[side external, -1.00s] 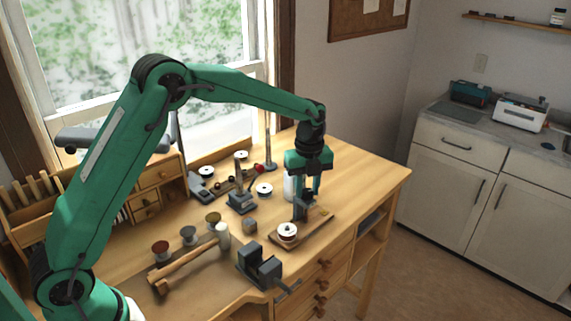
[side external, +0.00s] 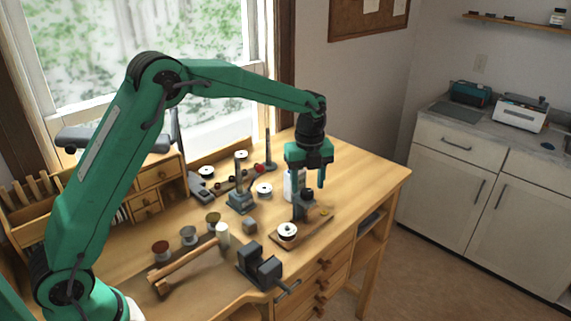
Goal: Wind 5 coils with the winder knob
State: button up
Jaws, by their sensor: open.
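The winder stands near the right front of the wooden bench, with a flat brown base (side external: 313,233) and a dark upright post (side external: 299,211). A white-flanged spool (side external: 287,231) sits at the base's front left end. A small yellowish piece (side external: 325,212) shows at the right of the base; I cannot tell if it is the knob. My gripper (side external: 309,184) points down above the post, open, with its fingers apart. Nothing shows between the fingers. The coil count cannot be read at this size.
A grey vise (side external: 259,266) stands at the bench's front edge. A dark stand (side external: 241,197) and a white bottle (side external: 288,186) are behind the winder. The bench's right end is clear.

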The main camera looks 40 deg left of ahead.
aim_at(307, 191)
jog(key=shift+r, duration=3)
jog(key=shift+n, duration=0.3)
jog(key=n, duration=1.8)
jog(key=shift+n, duration=0.3)
jog(key=n, duration=1)
jog(key=shift+n, duration=0.4)
jog(key=n, duration=0.6)
jog(key=shift+f, duration=0.2)
